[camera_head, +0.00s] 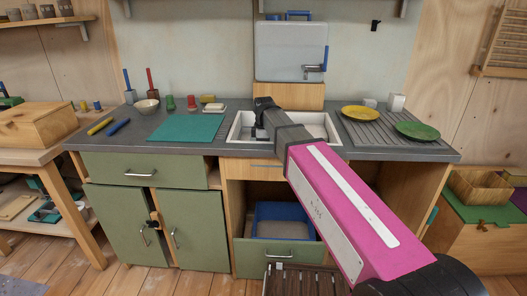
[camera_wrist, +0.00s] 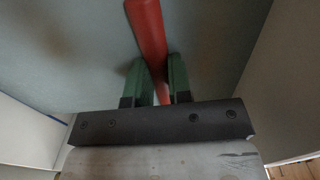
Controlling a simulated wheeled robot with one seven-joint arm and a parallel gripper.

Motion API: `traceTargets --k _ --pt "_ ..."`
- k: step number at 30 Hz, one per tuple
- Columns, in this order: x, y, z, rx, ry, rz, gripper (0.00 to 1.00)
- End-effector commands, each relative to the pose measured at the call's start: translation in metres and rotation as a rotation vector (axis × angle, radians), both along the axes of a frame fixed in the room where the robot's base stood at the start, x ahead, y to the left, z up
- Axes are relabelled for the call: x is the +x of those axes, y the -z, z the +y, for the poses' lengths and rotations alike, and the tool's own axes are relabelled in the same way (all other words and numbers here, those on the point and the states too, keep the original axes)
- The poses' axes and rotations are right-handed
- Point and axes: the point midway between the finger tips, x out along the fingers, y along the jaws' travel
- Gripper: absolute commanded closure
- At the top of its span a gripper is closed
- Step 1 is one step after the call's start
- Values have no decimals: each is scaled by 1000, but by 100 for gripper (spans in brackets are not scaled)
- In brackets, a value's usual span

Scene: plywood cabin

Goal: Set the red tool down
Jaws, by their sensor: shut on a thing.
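The red tool (camera_wrist: 146,25) shows in the wrist view as a smooth, rod-like red shape that is wider at the top of the picture. My gripper (camera_wrist: 157,68) is shut on it, with one green finger on each side of its narrower part. The tool's far end runs out of the picture. A plain grey-blue surface lies behind it; I cannot tell whether the tool touches it. In the head view my arm reaches over the sink (camera_head: 237,132), and it hides the fingers and the held tool.
The grey counter (camera_head: 130,134) carries a teal mat (camera_head: 187,127), a bowl (camera_head: 146,106) and small coloured items. Yellow (camera_head: 361,113) and green (camera_head: 417,131) plates sit on the right drainboard. A blue bin (camera_head: 283,209) is in the open drawer below. The front left counter has free room.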

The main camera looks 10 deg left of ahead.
Motion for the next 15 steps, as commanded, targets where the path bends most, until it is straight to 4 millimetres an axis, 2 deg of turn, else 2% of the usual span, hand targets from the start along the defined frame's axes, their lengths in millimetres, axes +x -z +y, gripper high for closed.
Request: traceTargets --k 4,15 --pt "0 17 0 -1 0 1 100" --pt "0 21 0 0 0 1 100"
